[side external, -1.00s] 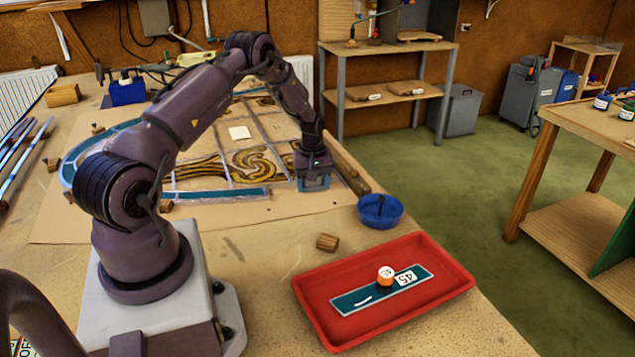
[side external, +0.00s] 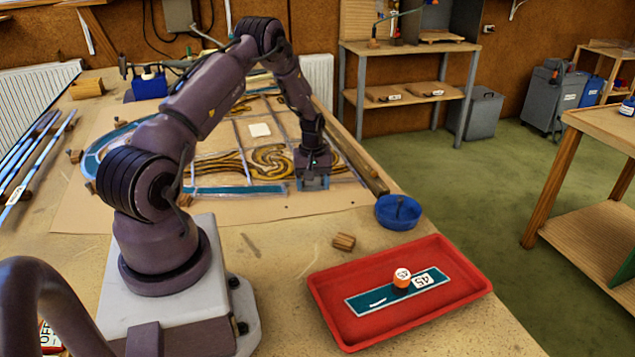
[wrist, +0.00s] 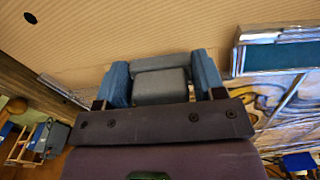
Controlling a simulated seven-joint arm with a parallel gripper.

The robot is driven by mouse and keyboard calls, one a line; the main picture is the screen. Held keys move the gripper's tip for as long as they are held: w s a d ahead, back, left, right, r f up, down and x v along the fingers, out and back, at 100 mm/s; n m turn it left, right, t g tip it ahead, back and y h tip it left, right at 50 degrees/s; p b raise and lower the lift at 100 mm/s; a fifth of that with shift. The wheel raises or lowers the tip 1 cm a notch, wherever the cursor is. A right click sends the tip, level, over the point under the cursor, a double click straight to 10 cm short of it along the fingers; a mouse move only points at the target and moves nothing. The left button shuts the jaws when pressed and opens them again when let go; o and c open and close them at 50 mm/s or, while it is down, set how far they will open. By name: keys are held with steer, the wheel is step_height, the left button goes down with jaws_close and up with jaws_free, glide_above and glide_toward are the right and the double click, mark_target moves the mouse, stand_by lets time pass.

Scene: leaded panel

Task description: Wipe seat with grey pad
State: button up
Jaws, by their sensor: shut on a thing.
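My gripper (side external: 313,186) is over the front right of the leaded panel (side external: 262,160), just right of the end of a teal glass strip (side external: 240,190). In the wrist view its two blue fingers (wrist: 162,85) are shut on the grey pad (wrist: 160,88). The strip's leaded end (wrist: 278,57) is right of the fingers there, a little apart. The seat appears to be the bare place at the strip's end; my gripper hides most of it. I cannot tell whether the pad touches the surface.
A red tray (side external: 464,256) holds a teal glass piece (side external: 372,301) labelled 45 and an orange-and-white round object (side external: 402,277). A blue bowl (side external: 399,214) and a wooden block (side external: 343,242) stand between tray and panel. A wooden bar (side external: 358,165) runs along the panel's right side.

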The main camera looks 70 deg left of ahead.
mark_target(343, 188)
steer(key=shift+s+a, duration=0.15)
steer(key=shift+s, duration=0.7)
steer(key=shift+w+d+f, duration=0.1)
steer(key=shift+w+d, duration=0.1)
steer(key=shift+w, duration=0.65)
steer(key=shift+w+d+r, duration=0.1)
steer(key=shift+w+d, duration=0.15)
steer(key=shift+w, duration=0.55)
steer(key=shift+w+d+f, duration=0.1)
steer(key=shift+w+d, duration=0.1)
steer(key=shift+w, duration=0.65)
steer(key=shift+w+d, duration=0.15)
steer(key=shift+w, duration=1.05)
steer(key=shift+w+d, duration=0.15)
steer(key=shift+w, duration=1.05)
steer(key=shift+s+a, duration=0.2)
steer(key=shift+s, duration=1.1)
steer(key=shift+s+a, duration=0.2)
steer(key=shift+s, duration=1.1)
steer(key=shift+s+a, duration=0.2)
steer(key=shift+s, duration=0.7)
steer(key=shift+s, duration=0.1)
